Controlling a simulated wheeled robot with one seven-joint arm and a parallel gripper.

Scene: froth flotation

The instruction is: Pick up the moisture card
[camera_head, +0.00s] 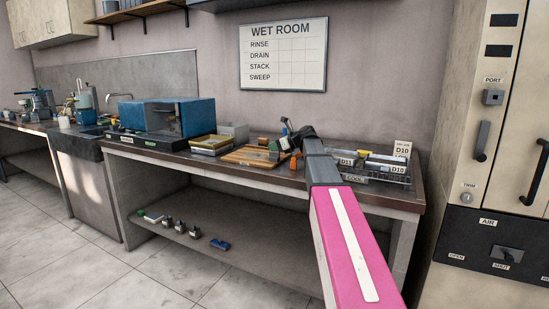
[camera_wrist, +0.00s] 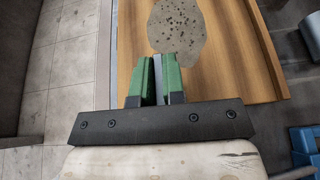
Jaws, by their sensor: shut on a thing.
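In the wrist view my gripper (camera_wrist: 160,77) has two green fingers closed on a thin grey piece (camera_wrist: 158,78), seen edge-on between them. It looks like the moisture card, though its face does not show. Ahead of the fingertips, a flat grey speckled patch (camera_wrist: 176,27) lies on a wooden board (camera_wrist: 225,72). In the head view the wooden board (camera_head: 247,155) lies on the bench, and the end of my arm reaches over its right side.
A blue and black machine (camera_head: 152,117) stands left on the bench (camera_head: 160,157), with yellow-topped trays (camera_head: 209,145) beside it. A rack with D10 and D11 labels (camera_head: 385,173) stands right of my arm. A tall cabinet (camera_head: 475,150) borders the right side.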

